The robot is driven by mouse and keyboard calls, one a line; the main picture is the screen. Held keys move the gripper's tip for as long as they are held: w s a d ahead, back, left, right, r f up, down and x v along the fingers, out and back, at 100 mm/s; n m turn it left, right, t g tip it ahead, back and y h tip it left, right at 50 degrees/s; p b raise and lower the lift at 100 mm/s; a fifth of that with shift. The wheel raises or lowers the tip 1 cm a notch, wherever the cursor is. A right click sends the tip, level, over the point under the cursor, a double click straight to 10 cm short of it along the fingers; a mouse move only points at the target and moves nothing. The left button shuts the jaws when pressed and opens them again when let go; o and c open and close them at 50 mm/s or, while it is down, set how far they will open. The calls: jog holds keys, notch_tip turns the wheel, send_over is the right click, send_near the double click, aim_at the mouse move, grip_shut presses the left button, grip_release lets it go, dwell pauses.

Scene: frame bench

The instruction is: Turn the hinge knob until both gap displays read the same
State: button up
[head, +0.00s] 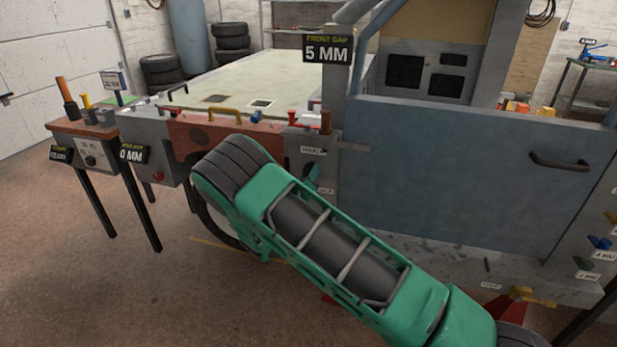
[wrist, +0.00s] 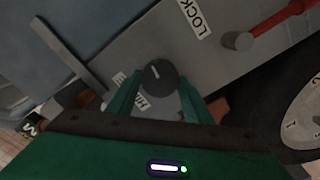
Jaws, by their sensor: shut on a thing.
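The round dark hinge knob (wrist: 161,77) with a short white mark sits on a grey panel in the wrist view. My gripper (wrist: 158,88) is shut on it, one green finger on each side. A label beside the knob is partly covered by a finger. In the head view my green arm hides the knob. The front gap display (head: 327,49) reads 5 MM above the blue door (head: 470,170). A second display (head: 131,155) at the left shows 0 MM; its small heading is not legible, and its left edge may be covered.
A red lever (wrist: 275,22) and a LOCK label (wrist: 193,17) are close to the knob. In the head view a small bench (head: 85,128) with tools stands at the left. Stacked tires (head: 162,70) are at the back. The floor at front left is clear.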

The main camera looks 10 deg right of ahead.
jog(key=shift+a, duration=0.3)
jog(key=o, duration=1)
jog(key=shift+o, duration=0.2)
jog(key=shift+d, duration=0.1)
jog(key=v, duration=1)
jog(key=shift+s+a, duration=0.2)
jog(key=shift+s, duration=0.05)
jog(key=shift+d, duration=0.1)
